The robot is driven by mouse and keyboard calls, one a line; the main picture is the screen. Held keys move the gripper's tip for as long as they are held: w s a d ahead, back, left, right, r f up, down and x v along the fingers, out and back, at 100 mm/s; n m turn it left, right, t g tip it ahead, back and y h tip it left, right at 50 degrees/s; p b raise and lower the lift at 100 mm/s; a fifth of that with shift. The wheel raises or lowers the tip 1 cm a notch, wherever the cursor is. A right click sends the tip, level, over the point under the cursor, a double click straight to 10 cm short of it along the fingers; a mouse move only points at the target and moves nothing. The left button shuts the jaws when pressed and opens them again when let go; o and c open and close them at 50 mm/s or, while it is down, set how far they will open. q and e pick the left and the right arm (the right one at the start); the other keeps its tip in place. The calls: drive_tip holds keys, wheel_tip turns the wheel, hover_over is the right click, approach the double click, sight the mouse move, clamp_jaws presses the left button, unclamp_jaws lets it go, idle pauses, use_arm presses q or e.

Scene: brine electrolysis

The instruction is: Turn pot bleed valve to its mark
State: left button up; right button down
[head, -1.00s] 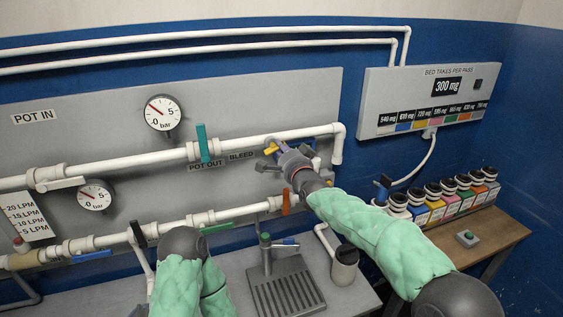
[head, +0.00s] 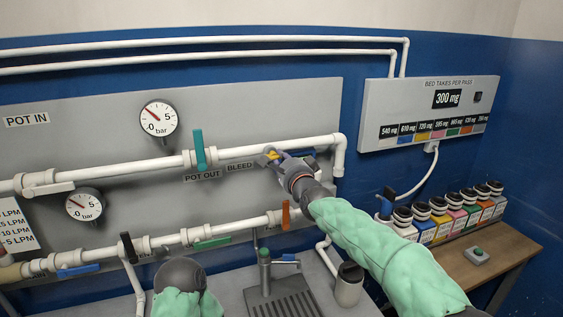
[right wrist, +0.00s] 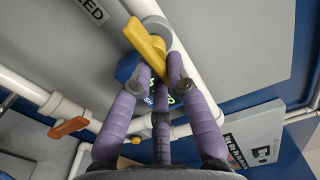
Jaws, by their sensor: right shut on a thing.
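The pot bleed valve has a yellow handle (head: 272,156), beside the BLEED label (head: 240,165) on the grey panel. In the right wrist view the yellow handle (right wrist: 147,43) runs diagonally between my finger tips. My right gripper (head: 283,162) is shut on this handle, with its purple fingers on either side of it. A blue part (right wrist: 127,67) shows just behind the handle. The valve's mark cannot be made out. Of my left arm only a rounded joint and green sleeve show at the bottom; its gripper is out of view.
A teal lever (head: 199,150) stands upright on the POT OUT pipe, left of the bleed valve. An orange lever (head: 286,214) is below my right gripper. The dosing box (head: 375,100) and several bottles (head: 440,213) are at right. A tap (head: 264,262) stands below.

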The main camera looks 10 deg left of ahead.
drive_tip(key=c, duration=1.2)
unclamp_jaws()
drive_tip(key=shift+d, duration=0.1)
drive_tip(key=v, duration=1.2)
